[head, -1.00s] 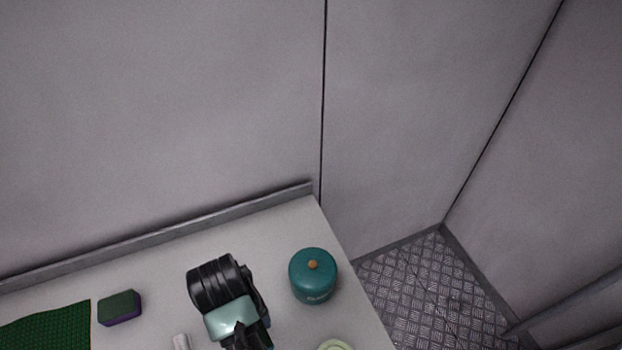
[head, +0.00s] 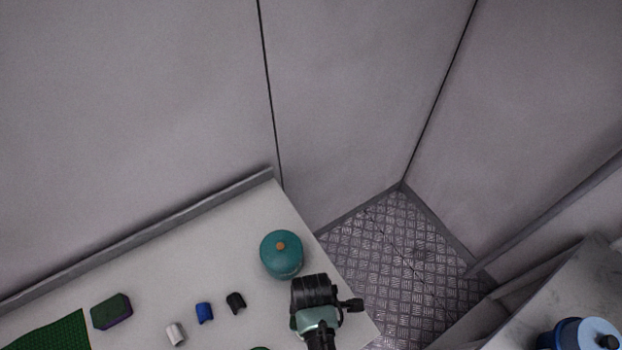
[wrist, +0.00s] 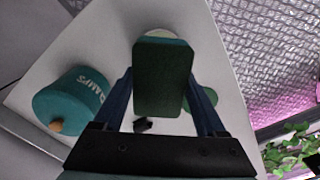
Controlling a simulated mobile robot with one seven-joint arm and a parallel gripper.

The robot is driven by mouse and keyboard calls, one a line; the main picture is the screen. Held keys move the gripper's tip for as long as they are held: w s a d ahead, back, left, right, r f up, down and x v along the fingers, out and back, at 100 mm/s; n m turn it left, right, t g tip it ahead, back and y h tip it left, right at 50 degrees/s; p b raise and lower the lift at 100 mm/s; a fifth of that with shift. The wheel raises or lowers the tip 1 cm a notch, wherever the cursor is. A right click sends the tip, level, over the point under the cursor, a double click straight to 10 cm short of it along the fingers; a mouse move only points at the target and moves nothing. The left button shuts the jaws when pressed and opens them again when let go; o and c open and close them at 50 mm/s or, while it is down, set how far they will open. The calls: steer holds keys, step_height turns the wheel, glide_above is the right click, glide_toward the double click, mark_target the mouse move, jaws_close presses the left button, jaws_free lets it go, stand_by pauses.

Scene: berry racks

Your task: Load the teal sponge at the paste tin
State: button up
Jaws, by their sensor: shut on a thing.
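The teal sponge (wrist: 178,62), with a dark green pad facing the camera, is held between the two fingers of my gripper (wrist: 163,100) in the wrist view. A pale round rim (wrist: 158,33) shows just past the sponge's far end; it may be the paste tin, but most of it is hidden. Whether the sponge touches it, I cannot tell. In the head view my wrist is over the bench's right end, and the sponge is hidden.
A teal canister with an orange knob (head: 281,256) stands left of my gripper; it also shows in the wrist view (wrist: 75,103). A green-and-purple sponge (head: 112,311), white (head: 175,334), blue (head: 204,313) and black (head: 236,303) pieces, and a green mat (head: 50,335) lie leftward. A bottle (head: 580,335) stands far right.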

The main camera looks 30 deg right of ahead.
steer(key=shift+f+b, duration=2.6)
steer(key=shift+f, duration=0.15)
steer(key=shift+f, duration=0.55)
steer(key=shift+r, duration=0.1)
step_height(320, 180, up, 7)
steer(key=p, duration=0.7)
stand_by(0.3)
stand_by(0.7)
